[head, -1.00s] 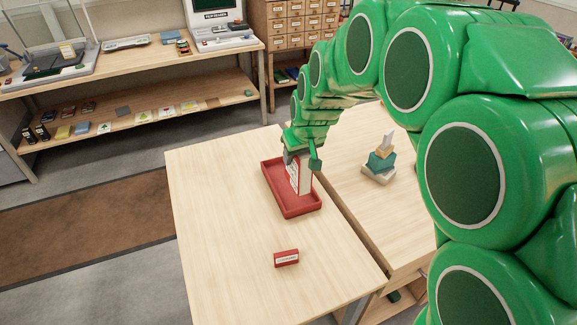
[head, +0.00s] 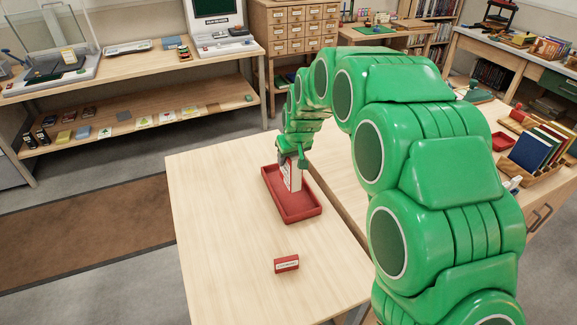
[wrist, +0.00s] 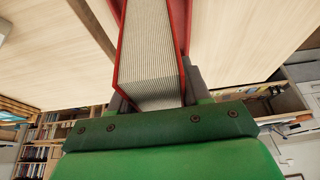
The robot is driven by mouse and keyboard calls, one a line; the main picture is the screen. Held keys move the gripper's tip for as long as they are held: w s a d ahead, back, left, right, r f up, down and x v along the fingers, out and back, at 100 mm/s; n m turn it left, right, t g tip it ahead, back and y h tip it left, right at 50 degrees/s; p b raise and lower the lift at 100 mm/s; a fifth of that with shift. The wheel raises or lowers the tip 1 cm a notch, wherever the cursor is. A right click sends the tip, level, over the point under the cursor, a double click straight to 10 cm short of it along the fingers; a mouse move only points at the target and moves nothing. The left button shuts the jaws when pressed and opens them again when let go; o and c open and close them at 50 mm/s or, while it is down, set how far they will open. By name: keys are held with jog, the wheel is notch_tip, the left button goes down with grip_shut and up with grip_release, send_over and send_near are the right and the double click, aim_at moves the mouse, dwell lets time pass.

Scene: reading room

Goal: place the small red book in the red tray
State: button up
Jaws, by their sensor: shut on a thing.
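The red tray (head: 304,212) lies on the light wooden table, near its right edge. My gripper (head: 291,160) is shut on the small red book (head: 292,177), which stands roughly upright over the far part of the tray. I cannot tell whether its lower edge touches the tray floor. In the wrist view the book (wrist: 148,50) shows its pale page edges between red covers, gripped between the fingers (wrist: 155,98).
A small red block with a white label (head: 286,263) lies on the table in front of the tray. The table's left side (head: 215,220) is clear. My arm covers much of the adjoining table at right, where a holder of upright books (head: 540,150) stands.

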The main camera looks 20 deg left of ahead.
jog(key=shift+w+a+f, duration=0.3)
jog(key=shift+w+f, duration=0.1)
jog(key=shift+f, duration=0.2)
jog(key=shift+w+a+f, duration=0.25)
jog(key=shift+w+f, duration=0.1)
jog(key=shift+f, duration=1.65)
jog(key=shift+f, duration=0.1)
jog(key=o, duration=1.2)
jog(key=v, duration=1.2)
